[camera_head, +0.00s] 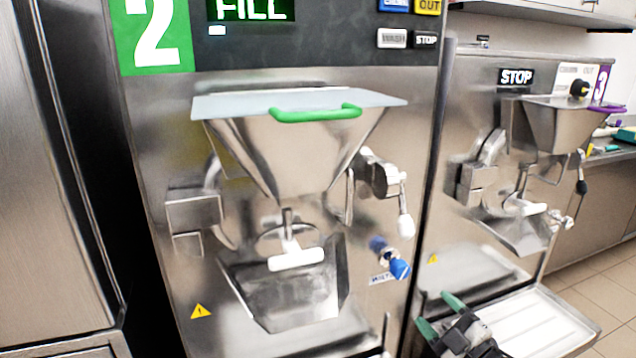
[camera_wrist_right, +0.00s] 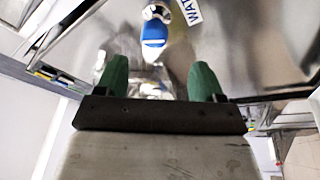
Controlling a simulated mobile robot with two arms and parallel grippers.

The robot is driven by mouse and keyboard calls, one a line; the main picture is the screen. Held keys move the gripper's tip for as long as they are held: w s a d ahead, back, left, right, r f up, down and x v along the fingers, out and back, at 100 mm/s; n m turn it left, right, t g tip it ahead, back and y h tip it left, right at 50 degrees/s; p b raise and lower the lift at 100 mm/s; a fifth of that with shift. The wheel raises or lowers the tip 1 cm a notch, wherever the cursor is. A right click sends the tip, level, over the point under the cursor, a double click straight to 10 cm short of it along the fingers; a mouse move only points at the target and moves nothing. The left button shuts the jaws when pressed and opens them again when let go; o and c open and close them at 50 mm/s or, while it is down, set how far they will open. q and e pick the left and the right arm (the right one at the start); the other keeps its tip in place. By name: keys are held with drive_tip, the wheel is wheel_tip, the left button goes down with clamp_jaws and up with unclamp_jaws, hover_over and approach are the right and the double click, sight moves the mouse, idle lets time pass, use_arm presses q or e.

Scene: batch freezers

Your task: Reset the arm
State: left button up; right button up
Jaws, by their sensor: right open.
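My right gripper (camera_head: 441,315) shows at the bottom of the head view, right of centre, with two green fingers on a dark body. The fingers stand apart with nothing between them. In the right wrist view the same gripper (camera_wrist_right: 158,78) has a clear gap between its green fingers. It is below and to the right of the blue water knob (camera_head: 399,268) on machine 2 and apart from it. The knob also shows in the right wrist view (camera_wrist_right: 154,32), beyond the fingers. My left gripper is not in view.
Freezer 2 (camera_head: 180,275) fills the middle, with a lidded hopper (camera_head: 290,155), green lid handle (camera_head: 318,113) and a spout chute (camera_head: 295,300) sticking out. Freezer 3 (camera_head: 470,265) stands at right. A white tray (camera_head: 535,325) lies beside my right gripper. Tiled floor (camera_head: 612,285) shows at far right.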

drive_tip(key=s+a+f+m+g+h, duration=0.25)
drive_tip(key=s+f+m+g, duration=0.2)
drive_tip(key=s, duration=0.65)
drive_tip(key=s+a+f+m+g+h, duration=0.2)
drive_tip(key=s+f+m+g+h, duration=0.25)
drive_tip(key=s, duration=0.55)
drive_tip(key=s+a+f+m+g+h, duration=0.2)
drive_tip(key=s+a+f+m+g, duration=0.25)
drive_tip(key=s, duration=0.65)
wheel_tip(320, 180, down, 22)
drive_tip(key=d+g+p, duration=0.2)
drive_tip(key=g+p, duration=0.1)
drive_tip(key=s+d+f+p, duration=0.2)
drive_tip(key=s+d+f, duration=0.1)
drive_tip(key=s+f, duration=1.1)
drive_tip(key=shift+s+f+g, duration=0.2)
drive_tip(key=shift+s+g, duration=0.25)
drive_tip(key=shift+s, duration=0.75)
idle(1.0)
